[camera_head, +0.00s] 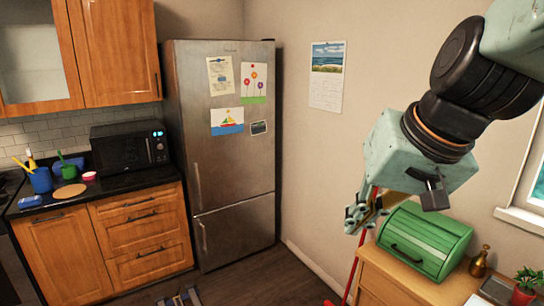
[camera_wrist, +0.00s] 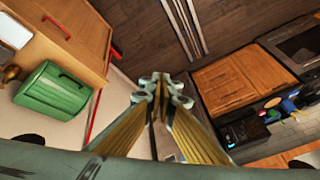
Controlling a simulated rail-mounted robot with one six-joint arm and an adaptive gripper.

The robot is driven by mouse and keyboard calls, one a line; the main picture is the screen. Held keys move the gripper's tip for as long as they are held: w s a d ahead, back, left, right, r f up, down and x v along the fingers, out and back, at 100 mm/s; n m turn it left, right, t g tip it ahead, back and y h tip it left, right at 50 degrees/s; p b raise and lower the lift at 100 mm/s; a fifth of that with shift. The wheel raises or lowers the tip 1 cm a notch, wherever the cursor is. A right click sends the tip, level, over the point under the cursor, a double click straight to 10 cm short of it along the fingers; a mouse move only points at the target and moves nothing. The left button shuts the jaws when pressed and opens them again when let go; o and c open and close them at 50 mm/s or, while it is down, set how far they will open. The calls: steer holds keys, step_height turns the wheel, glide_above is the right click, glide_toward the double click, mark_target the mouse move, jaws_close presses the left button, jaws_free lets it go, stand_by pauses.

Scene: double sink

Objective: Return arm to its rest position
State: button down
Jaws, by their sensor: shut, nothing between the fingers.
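My gripper (camera_head: 358,212) hangs in the air at the right of the head view, below the wrist of my arm. It is in front of the plain wall and to the left of a green bread box (camera_head: 424,240). In the wrist view my gripper (camera_wrist: 160,90) shows with its fingertips together and nothing between them. The fingers touch no furniture that I can see. My arm comes in from the upper right of the head view.
The bread box sits on a wooden cabinet (camera_head: 390,282) with a brass bottle (camera_head: 479,262) and a potted plant (camera_head: 524,285). A red pole (camera_head: 352,274) stands beside it. A steel fridge (camera_head: 225,150) and a counter (camera_head: 110,184) with a microwave (camera_head: 130,146) are at the left. The floor between is mostly clear.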

steer(key=s+d+f+h+b, duration=0.1)
steer(key=s+d+f+b, duration=0.1)
steer(key=s, duration=0.8)
steer(key=s+d+f+n+g+h+b, duration=0.1)
steer(key=s+d+f+b, duration=0.1)
steer(key=s, duration=0.9)
steer(key=shift+s+d+f+g, duration=0.3)
steer(key=shift+d+f, duration=0.2)
steer(key=shift+f, duration=0.4)
